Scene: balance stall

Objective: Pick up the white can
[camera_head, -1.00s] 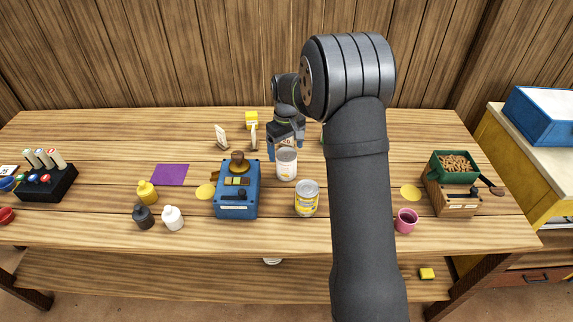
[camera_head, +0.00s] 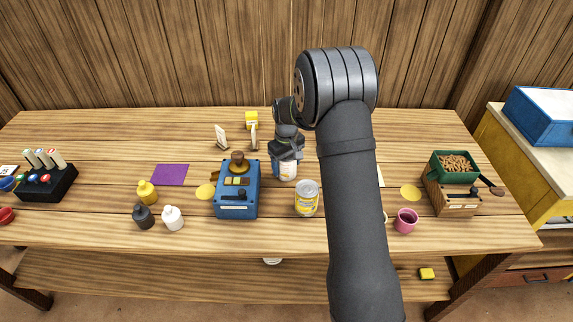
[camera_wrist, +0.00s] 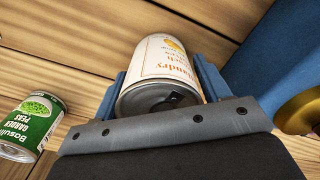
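The white can (camera_head: 286,177) stands on the table just right of the blue box-shaped device, partly hidden by my gripper (camera_head: 284,165). In the wrist view the white can (camera_wrist: 163,65) has an orange print and a grey metal lid. It lies between the two blue fingers of my gripper (camera_wrist: 163,88), one on each side. The fingers are very close to the can; I cannot tell whether both press on it.
The blue device (camera_head: 237,203) is close on the left. A green peas can (camera_wrist: 32,120) shows in the wrist view. A pink mug (camera_head: 405,221) is further right.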

